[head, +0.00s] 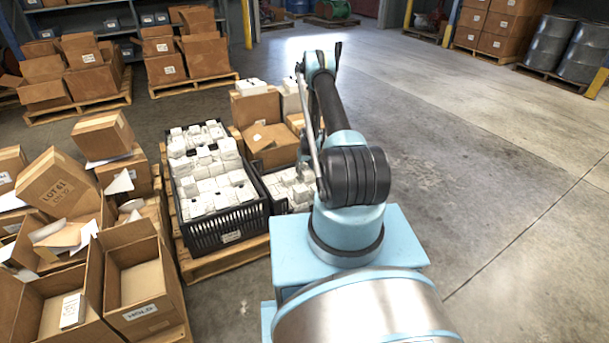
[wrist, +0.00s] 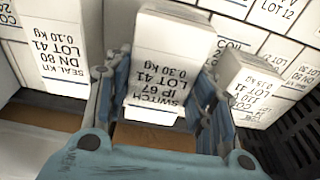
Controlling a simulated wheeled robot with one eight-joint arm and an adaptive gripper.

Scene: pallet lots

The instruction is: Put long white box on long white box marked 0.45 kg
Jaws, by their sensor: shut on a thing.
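My gripper (wrist: 163,88) is shut on a long white box (wrist: 172,45) in the wrist view, with one finger on each side of it. The box's print shows upside down and reads SWITCH IP 67, LOT 41, 0.30 kg. No 0.45 kg mark can be read in either view. In the head view my arm hides the gripper and the held box.
A black crate (head: 232,237) full of white boxes stands on a pallet, with a second dark crate beside it near my arm. Open brown cartons (head: 140,280) crowd the left; one holds a small white box (head: 72,310). The concrete floor at right is clear.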

